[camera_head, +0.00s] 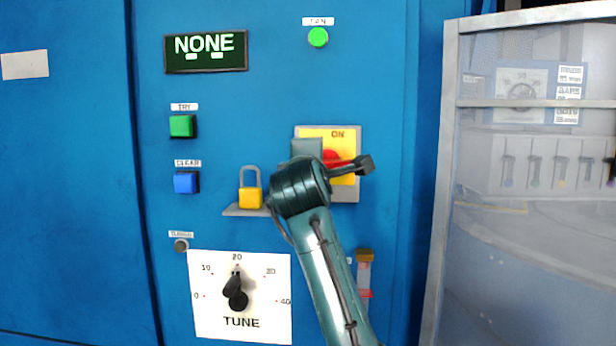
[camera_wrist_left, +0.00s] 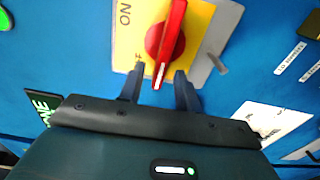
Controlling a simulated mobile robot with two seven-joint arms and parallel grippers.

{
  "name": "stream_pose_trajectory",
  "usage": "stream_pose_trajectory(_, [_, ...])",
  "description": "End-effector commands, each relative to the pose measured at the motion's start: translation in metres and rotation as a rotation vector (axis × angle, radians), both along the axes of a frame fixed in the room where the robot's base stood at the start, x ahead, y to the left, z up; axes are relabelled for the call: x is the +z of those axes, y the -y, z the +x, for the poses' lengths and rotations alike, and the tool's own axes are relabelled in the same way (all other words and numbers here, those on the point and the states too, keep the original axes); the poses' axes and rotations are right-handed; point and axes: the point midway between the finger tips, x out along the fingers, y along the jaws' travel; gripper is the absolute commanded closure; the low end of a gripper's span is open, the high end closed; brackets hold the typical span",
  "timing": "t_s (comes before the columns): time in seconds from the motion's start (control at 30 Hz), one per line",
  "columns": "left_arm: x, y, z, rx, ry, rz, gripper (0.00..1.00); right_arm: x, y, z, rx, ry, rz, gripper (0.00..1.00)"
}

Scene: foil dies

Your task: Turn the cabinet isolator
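The cabinet isolator is a red knob with a bar handle on a yellow plate marked ON, at the right of the blue cabinet in the head view (camera_head: 341,179). My left gripper (camera_wrist_left: 159,82) is open there, one finger on each side of the handle's near end, with small gaps visible. In the head view my wrist hides the plate's left part and most of the gripper. My right gripper is not in view.
A yellow padlock (camera_head: 250,197) sits on a small ledge left of my wrist. The TUNE dial (camera_head: 237,290) is below it. Green (camera_head: 181,126) and blue (camera_head: 186,182) buttons and a display (camera_head: 206,52) reading NONE are at left. A framed clear panel (camera_head: 450,200) stands at right.

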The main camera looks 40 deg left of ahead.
Motion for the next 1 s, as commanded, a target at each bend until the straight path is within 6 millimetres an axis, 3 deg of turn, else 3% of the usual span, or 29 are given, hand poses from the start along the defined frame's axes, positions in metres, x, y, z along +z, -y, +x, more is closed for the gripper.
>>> stream_pose_trajectory(0.3, [-0.003,0.037,-0.061,0.001,0.003,0.002,0.66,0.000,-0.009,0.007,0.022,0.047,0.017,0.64])
stream_pose_trajectory(0.5, [-0.001,0.052,-0.085,0.000,0.001,0.001,0.66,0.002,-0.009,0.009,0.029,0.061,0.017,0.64])
stream_pose_trajectory(1.0, [-0.001,0.056,-0.092,0.000,-0.001,-0.001,0.66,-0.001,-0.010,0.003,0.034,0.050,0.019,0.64])
